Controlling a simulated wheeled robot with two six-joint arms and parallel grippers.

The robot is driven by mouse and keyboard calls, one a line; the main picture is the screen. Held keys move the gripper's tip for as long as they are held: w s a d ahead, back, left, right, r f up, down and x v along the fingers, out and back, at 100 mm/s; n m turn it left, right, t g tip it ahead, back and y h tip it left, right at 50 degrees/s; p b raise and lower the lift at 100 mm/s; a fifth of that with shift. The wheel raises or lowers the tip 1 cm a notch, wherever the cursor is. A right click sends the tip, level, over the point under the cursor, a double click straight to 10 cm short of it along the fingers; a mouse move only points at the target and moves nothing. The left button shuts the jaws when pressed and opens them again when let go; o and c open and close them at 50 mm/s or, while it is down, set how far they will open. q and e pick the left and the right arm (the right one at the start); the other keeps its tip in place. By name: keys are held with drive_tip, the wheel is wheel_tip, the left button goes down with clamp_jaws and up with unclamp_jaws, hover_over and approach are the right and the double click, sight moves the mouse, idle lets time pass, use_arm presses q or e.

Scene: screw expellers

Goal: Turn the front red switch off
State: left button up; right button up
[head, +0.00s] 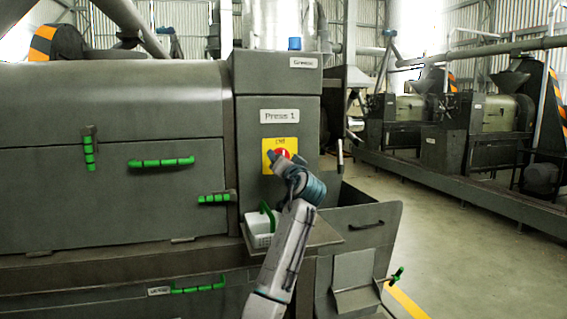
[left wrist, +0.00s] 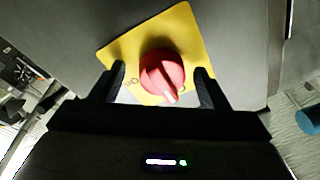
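The red switch (head: 283,154) is a round knob on a yellow plate (head: 268,145), on the front of the grey cabinet labelled "Press 1". In the left wrist view the red knob (left wrist: 162,72) sits on the yellow plate (left wrist: 183,27), with a pale pointer mark toward the picture's lower right. My left gripper (left wrist: 160,80) is open, one finger on each side of the knob, with a visible gap on both sides. In the head view my left wrist covers the lower part of the switch and hides the fingertips. My right gripper is not in view.
A white basket (head: 261,228) with a green handle stands on a ledge below the switch. Green handles (head: 161,162) line the press's doors at left. A blue cap (head: 295,43) tops the cabinet. Open floor (head: 450,240) lies to the right, with more presses (head: 480,120) behind.

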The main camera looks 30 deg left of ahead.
use_arm(q)
drive_tip(key=shift+r, duration=0.1)
drive_tip(key=b+v, duration=0.1)
drive_tip(key=v, duration=0.9)
drive_tip(key=shift+s+d+b, duration=0.25)
drive_tip(key=shift+b, duration=0.05)
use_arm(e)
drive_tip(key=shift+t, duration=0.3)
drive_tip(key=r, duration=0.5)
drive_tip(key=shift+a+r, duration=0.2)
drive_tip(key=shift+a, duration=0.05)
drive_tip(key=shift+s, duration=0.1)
